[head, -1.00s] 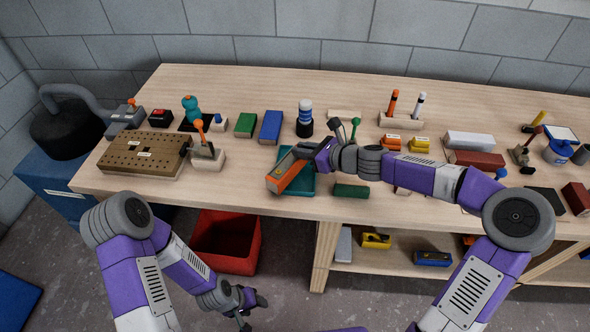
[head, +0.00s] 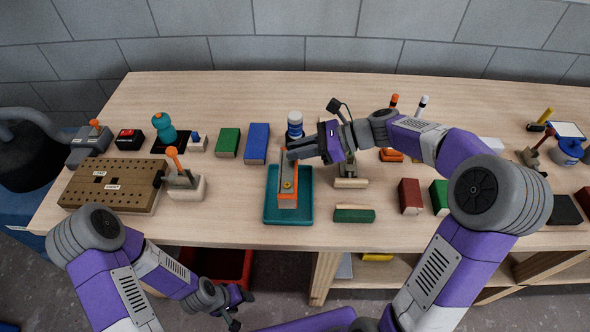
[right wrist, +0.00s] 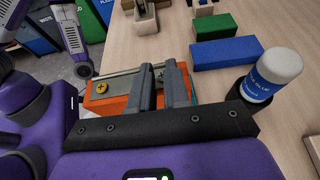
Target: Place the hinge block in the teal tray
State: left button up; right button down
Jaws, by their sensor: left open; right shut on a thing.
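The hinge block (head: 288,199) is orange with a greyish top and a round yellow screw. My right gripper (head: 296,154) is shut on the far part of the block. In the right wrist view the two dark fingers (right wrist: 163,86) grip the block (right wrist: 104,104), with the yellow screw left of them. My left gripper (head: 236,308) is open and empty, low in front of the bench.
A red bin (head: 238,265) is below the bench.

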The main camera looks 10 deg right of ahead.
notch_tip(320, 180, down, 6)
jog(key=shift+r+b, duration=0.1)
jog(key=shift+b, duration=1)
jog(key=c, duration=1.1)
grip_release()
jog(key=p+v, duration=0.3)
jog(key=v, duration=0.9)
jog(key=shift+p, duration=0.4)
